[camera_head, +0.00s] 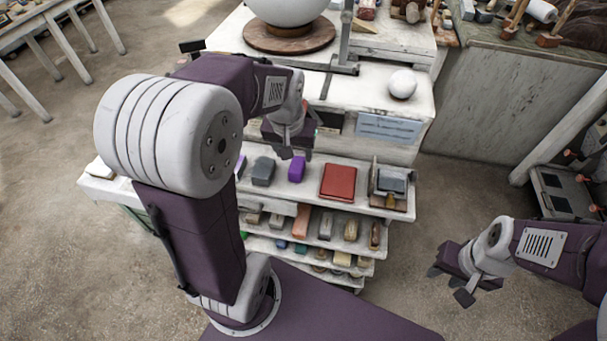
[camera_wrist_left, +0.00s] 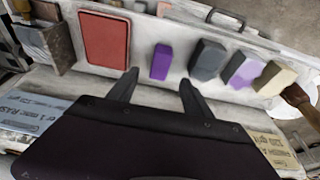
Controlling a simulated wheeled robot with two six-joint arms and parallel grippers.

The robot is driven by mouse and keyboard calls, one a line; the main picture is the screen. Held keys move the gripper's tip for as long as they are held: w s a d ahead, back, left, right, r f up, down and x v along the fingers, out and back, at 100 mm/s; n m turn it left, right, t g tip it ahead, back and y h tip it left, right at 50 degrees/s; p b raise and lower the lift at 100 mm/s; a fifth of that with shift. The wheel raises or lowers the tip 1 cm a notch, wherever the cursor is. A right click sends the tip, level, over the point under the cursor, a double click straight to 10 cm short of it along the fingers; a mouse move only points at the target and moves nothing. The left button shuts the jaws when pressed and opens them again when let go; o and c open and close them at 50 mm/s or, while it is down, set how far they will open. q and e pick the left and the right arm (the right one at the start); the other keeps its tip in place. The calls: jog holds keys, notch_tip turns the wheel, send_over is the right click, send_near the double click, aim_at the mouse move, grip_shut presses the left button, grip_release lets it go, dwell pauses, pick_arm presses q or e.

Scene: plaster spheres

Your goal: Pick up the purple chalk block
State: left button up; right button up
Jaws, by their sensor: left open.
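The purple chalk block (camera_head: 297,168) is a small deep-violet block on the white top shelf, between a dark grey block and a red slab. It also shows in the left wrist view (camera_wrist_left: 161,62), beyond my left fingertips and roughly between them. My left gripper (camera_head: 289,150) hangs just behind the block in the head view and is apart from it. In the left wrist view my left gripper (camera_wrist_left: 158,80) has its fingers spread with nothing between them. My right gripper (camera_head: 452,287) is off to the lower right, with its fingers spread and empty, far from the shelf.
The dark grey block (camera_head: 263,171) and the red slab (camera_head: 338,182) flank the purple block. A lilac block (camera_wrist_left: 243,72) and a cream block (camera_wrist_left: 274,78) stand farther along the row. A white sphere (camera_head: 402,84) rests on the upper level. Lower shelves hold several small blocks.

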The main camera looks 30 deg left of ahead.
aim_at(296, 166)
pick_arm(q)
jog(key=x, duration=0.3)
jog(key=shift+d+f, duration=0.15)
jog(key=shift+f, duration=0.15)
jog(key=x, duration=0.5)
jog(key=shift+w+a+f+b, duration=0.1)
jog(key=shift+a+f+b, duration=0.1)
jog(key=shift+a+b, duration=0.1)
grip_shut()
